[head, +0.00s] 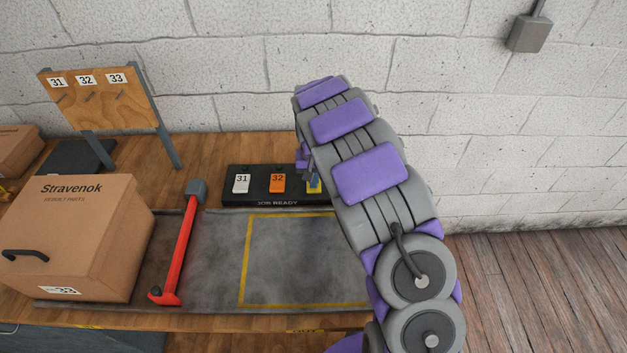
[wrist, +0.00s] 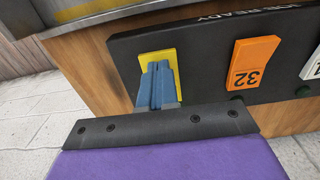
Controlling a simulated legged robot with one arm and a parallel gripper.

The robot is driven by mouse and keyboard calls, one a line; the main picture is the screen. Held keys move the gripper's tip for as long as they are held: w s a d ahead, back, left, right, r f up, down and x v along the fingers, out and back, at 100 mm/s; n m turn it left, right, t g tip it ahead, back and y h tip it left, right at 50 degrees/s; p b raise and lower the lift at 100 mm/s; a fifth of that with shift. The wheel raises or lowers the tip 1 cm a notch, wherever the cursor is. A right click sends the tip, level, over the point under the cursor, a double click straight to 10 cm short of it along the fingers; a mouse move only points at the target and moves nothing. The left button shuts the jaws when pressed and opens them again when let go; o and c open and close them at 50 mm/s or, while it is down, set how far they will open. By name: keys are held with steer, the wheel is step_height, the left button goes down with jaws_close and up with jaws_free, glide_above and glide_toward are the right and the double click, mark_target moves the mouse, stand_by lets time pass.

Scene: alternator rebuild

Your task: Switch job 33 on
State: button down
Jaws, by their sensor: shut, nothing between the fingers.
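The black JOB READY panel (head: 233,199) lies at the back of the bench, and it also shows in the wrist view (wrist: 203,62). It carries a white switch marked 31 (head: 241,184), an orange switch marked 32 (head: 277,184) and a yellow switch (head: 313,189). The yellow switch shows in the wrist view (wrist: 151,56); its number is hidden. My gripper (wrist: 158,68) is shut and empty, its blue fingertips over the yellow switch. They overlap its face; I cannot tell whether they touch. The orange switch also shows in the wrist view (wrist: 251,62).
A wooden board (head: 100,102) with numbers 31, 32 and 33 stands behind. The yellow-outlined area (head: 290,260) is clear. My arm hides the panel's right end.

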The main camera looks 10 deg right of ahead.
step_height(320, 180, up, 7)
steer(key=p, duration=0.3)
stand_by(0.5)
stand_by(0.5)
steer(key=s+d+r, duration=0.3)
steer(key=s+r, duration=0.9)
steer(key=s, duration=0.4)
steer(key=s+a+r+n+g, duration=0.1)
steer(key=s, duration=1.2)
steer(key=s+a+r+n, duration=0.1)
steer(key=s+a, duration=0.1)
steer(key=s, duration=1.2)
steer(key=shift+r+g, duration=0.15)
steer(key=shift+g, duration=0.25)
